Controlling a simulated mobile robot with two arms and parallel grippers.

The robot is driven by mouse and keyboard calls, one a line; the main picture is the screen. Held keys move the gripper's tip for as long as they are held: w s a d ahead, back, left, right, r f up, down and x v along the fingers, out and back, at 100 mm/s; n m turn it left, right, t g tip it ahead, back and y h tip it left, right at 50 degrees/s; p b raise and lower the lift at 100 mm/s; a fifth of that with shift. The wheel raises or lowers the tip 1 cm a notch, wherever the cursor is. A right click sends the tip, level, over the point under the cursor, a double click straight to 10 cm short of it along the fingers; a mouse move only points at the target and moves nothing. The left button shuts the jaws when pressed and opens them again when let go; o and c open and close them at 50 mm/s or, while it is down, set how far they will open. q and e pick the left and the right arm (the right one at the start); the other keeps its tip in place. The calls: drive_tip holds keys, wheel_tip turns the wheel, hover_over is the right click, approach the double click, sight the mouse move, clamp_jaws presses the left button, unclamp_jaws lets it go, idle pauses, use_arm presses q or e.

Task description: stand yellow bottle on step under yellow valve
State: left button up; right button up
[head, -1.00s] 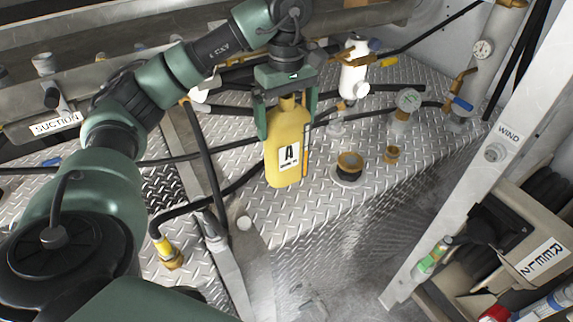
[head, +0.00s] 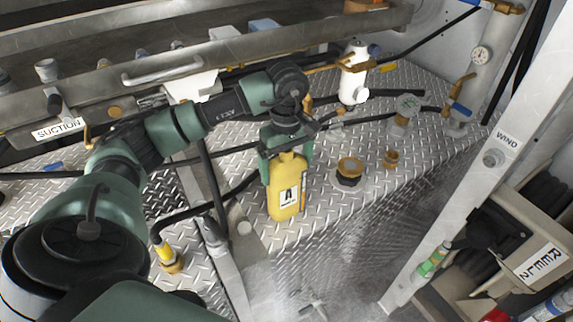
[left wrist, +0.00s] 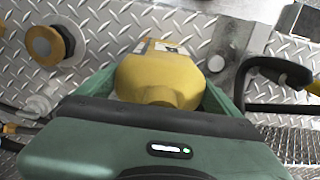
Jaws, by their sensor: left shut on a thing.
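The yellow bottle (head: 287,192) with a white label marked A is upright over the diamond-plate step (head: 330,200) in the head view. My left gripper (head: 286,152) is shut on its upper part from above. The bottle also shows between the fingers in the left wrist view (left wrist: 160,78). Its base appears at or close to the plate; I cannot tell whether it touches. My right gripper is not in view.
A beam marked WIND (head: 460,190) stands at the right.

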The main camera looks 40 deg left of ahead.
use_arm(q)
drive_tip(key=shift+f+b, duration=0.15)
drive_tip(key=shift+b, duration=0.15)
drive_tip(key=o, duration=1.7)
drive_tip(key=shift+r, duration=0.2)
